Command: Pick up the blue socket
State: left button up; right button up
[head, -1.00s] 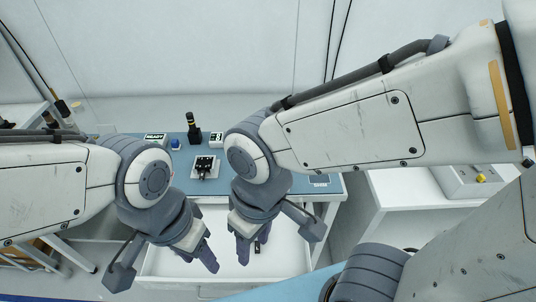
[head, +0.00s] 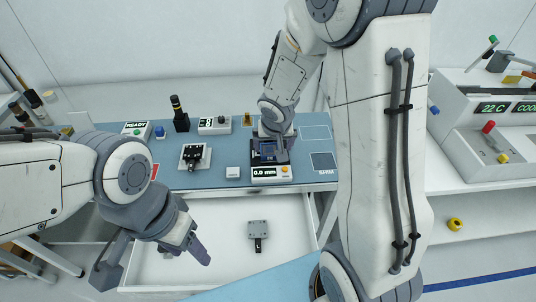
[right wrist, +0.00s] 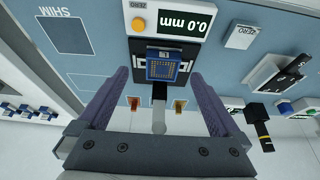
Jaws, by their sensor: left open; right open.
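The blue socket (right wrist: 165,68), with a gold grid on its face, sits on the black stand of the 0.0 mm gauge in the right wrist view. My right gripper (right wrist: 160,76) is open, with one finger on each side of the socket and visible gaps to it. In the head view my right gripper (head: 271,146) is over the gauge and largely covers the socket. My left gripper (head: 197,247) is open and empty above the white drawer, away from the socket.
The gauge display (head: 271,173) is in front of the stand. A black clamp on a white plate (head: 194,157), a small white block (head: 233,172) and a READY box (head: 136,129) stand left on the blue bench. The open drawer (head: 215,215) holds a grey part (head: 258,229).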

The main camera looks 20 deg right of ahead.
aim_at(270, 155)
jog(key=x, duration=0.2)
jog(key=b+x, duration=0.1)
jog(key=x, duration=0.1)
jog(key=b+x, duration=0.1)
jog(key=x, duration=0.2)
jog(key=shift+w+a, duration=0.2)
jog(key=shift+a, duration=0.05)
jog(key=shift+r, duration=0.1)
jog(key=c, duration=1.6)
